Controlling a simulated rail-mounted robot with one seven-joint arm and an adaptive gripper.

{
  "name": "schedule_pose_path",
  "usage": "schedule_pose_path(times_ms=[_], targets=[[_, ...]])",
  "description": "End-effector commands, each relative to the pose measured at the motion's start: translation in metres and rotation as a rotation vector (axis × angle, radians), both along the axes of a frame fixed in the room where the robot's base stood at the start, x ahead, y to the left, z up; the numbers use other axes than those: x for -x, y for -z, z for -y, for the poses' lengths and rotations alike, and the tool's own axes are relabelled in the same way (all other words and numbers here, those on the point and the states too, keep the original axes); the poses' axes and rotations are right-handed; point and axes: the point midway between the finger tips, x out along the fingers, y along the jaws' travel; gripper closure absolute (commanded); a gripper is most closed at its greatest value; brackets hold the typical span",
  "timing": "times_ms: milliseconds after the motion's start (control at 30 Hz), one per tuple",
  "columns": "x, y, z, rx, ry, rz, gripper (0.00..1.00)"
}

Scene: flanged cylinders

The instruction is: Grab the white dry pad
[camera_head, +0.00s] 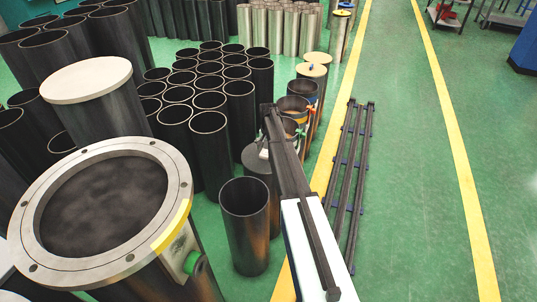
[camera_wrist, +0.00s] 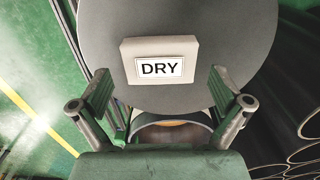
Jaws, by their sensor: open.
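The white dry pad (camera_wrist: 160,47) is a small pale block with a framed "DRY" label. In the wrist view it rests on a round grey lid (camera_wrist: 205,22). My gripper (camera_wrist: 159,76) is open, with one green-padded finger on each side of the pad's near edge and clear gaps to both. I cannot tell its height above the lid. In the head view my arm reaches over a grey-topped cylinder (camera_head: 257,163). A small pale patch shows there beside the arm's end, but the arm hides most of it and I cannot tell if it is the pad.
Several open black tubes (camera_head: 207,123) stand close at the left. An open dark cylinder (camera_head: 246,225) stands nearer. A large flanged cylinder (camera_head: 45,250) fills the near left.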

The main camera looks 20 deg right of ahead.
Motion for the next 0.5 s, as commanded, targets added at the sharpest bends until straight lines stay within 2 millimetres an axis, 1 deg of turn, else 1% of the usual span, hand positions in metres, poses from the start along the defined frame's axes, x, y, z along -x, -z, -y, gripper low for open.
schedule_pose_path(times_ms=[133,367,467,500], targets=[[0.000,0.015,0.000,0.000,0.000,0.000,0.00],[0.000,0.017,0.000,0.001,0.000,0.001,0.00],[0.000,0.017,0.000,0.001,0.000,0.001,0.32],[0.000,0.017,0.000,0.001,0.000,0.001,0.46]])
